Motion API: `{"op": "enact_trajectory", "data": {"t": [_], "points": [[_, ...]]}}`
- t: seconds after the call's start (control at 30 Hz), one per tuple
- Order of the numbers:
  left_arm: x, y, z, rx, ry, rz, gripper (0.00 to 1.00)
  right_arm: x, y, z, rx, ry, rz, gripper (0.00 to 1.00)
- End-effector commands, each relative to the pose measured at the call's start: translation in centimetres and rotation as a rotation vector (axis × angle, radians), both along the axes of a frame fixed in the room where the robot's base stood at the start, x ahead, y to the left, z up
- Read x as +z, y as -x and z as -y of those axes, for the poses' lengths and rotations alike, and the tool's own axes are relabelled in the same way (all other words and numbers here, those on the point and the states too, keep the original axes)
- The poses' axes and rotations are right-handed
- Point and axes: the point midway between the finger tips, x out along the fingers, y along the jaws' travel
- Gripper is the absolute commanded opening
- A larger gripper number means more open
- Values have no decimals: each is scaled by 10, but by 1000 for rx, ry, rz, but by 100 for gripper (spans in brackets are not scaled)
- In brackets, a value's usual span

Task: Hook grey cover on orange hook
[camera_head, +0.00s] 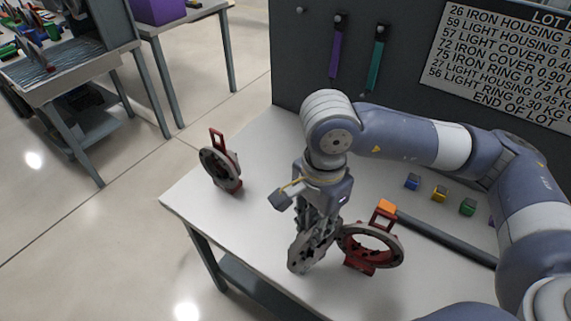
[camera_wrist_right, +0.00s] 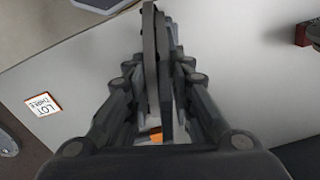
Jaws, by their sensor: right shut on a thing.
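My right gripper (camera_head: 318,232) is shut on the grey cover (camera_head: 300,258), a flat disc with cut-outs, held steeply tilted over the front of the table. In the right wrist view the cover (camera_wrist_right: 150,62) shows edge-on between the fingers. An orange piece (camera_head: 387,206) sits at the near end of a dark bar, to the right of the gripper and apart from the cover; whether it is the orange hook I cannot tell. A small orange patch (camera_wrist_right: 156,135) shows between the finger links in the wrist view. My left gripper is not in view.
A dark ring on a red stand (camera_head: 360,267) is close right of the cover. Another ringed red stand (camera_head: 222,170) stands at the table's left. Small blue (camera_head: 412,181), yellow (camera_head: 439,194) and green (camera_head: 468,207) blocks sit at right. A dark panel (camera_head: 410,90) rises behind.

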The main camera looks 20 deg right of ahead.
Motion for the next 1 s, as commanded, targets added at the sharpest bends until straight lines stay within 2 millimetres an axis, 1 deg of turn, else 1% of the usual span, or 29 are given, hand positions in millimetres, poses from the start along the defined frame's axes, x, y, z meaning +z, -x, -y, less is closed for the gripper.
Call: {"op": "enact_trajectory", "data": {"t": [0.27,0.7,0.8,0.9,1.0], "points": [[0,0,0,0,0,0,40,4,2,-8,-315,1,0,0],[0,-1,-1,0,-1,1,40,11,7,-23,-974,2,1,0],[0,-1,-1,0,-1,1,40,12,8,-26,-1100,3,1,0],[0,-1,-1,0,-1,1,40,13,9,-28,-1197,4,2,0],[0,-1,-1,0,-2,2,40,14,10,-29,-1258,4,2,0]]}}
